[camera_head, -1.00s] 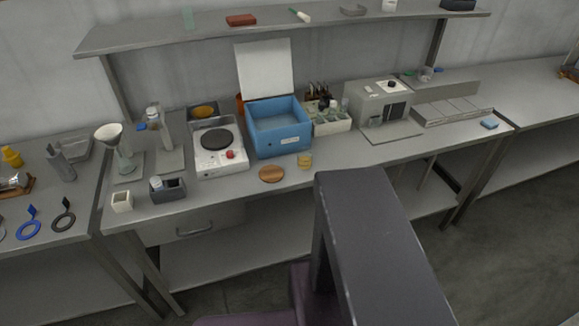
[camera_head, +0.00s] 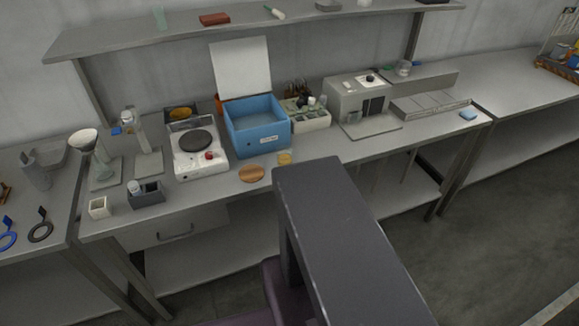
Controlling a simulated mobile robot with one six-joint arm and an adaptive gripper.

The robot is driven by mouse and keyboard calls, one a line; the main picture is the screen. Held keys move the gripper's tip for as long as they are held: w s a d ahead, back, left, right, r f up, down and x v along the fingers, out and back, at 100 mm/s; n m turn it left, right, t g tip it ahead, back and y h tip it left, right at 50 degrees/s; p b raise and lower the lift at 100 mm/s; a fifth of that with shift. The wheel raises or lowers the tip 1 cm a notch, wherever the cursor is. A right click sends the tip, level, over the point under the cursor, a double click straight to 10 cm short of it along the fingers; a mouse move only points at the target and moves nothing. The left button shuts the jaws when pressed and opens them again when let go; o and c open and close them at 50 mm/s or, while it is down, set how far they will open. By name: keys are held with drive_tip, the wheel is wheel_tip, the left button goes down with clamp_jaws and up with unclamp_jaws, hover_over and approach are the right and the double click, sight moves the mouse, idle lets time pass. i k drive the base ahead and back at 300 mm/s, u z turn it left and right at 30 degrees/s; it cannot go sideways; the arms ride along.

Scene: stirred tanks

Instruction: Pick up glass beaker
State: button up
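I cannot tell for certain which item is the glass beaker. A small clear vessel (camera_head: 403,68) stands at the back right of the bench, beside a green item. Another small pale, clear-looking vessel (camera_head: 352,117) stands at the front of the grey boxy machine (camera_head: 358,98). At the left, a clear glass vessel (camera_head: 104,163) has a white funnel (camera_head: 84,140) above it. My dark grey arm link fills the lower middle of the view and hides part of the bench front. My gripper is not in view.
On the bench are a white hotplate (camera_head: 198,148), a blue open box (camera_head: 257,127), a cork disc (camera_head: 251,173), a yellowish jar (camera_head: 284,158) and a rack of bottles (camera_head: 306,115). A shelf (camera_head: 130,35) overhangs the back. The floor at the right is clear.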

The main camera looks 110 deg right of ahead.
sight(284, 151)
drive_tip(key=u, duration=0.15)
drive_tip(key=k, duration=2.75)
drive_tip(key=z, duration=1.75)
